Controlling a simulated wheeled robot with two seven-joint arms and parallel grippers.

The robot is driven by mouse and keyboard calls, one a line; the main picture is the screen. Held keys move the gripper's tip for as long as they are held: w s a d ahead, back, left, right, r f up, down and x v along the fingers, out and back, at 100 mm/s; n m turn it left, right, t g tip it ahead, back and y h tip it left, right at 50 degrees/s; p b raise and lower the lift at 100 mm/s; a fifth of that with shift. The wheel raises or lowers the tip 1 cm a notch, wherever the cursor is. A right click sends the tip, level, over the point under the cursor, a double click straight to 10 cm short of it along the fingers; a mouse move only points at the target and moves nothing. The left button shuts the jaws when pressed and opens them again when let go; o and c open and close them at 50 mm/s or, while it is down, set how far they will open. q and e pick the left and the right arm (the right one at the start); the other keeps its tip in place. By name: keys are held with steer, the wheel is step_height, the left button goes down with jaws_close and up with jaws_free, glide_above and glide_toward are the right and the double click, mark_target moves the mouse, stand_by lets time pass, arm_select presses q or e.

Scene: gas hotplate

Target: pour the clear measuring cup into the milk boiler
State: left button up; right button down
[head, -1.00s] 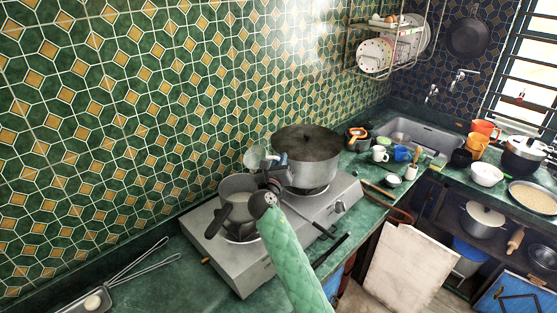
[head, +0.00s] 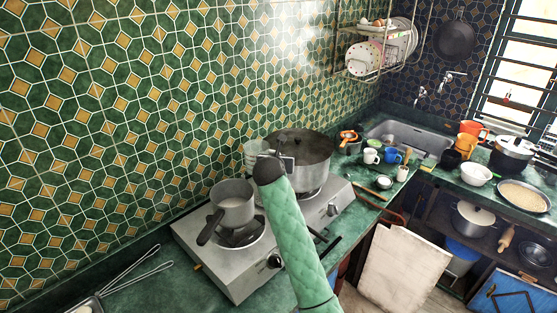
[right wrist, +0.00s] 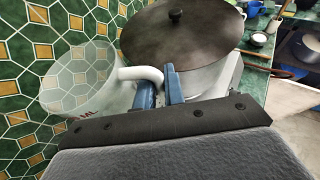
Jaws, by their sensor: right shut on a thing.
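The clear measuring cup (head: 256,153) is held in the air behind the milk boiler, beside the large pot. My right gripper (right wrist: 160,88) is shut on its pale handle; the cup also shows in the right wrist view (right wrist: 78,82). I cannot make out any liquid in the cup. The milk boiler (head: 234,210), a small grey pan with a dark handle pointing to the front left, stands on the left burner with whitish content inside. In the head view my right forearm partly hides the gripper. My left gripper is not in view.
The large lidded pot (head: 306,155) stands on the right burner, close to my right gripper. The hotplate (head: 215,262) sits on the green counter against the tiled wall. Cups, bowls and a sink (head: 405,138) lie to the right. Tongs (head: 135,270) lie at left.

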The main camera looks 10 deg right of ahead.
steer(key=shift+r, duration=0.15)
steer(key=shift+r, duration=1.85)
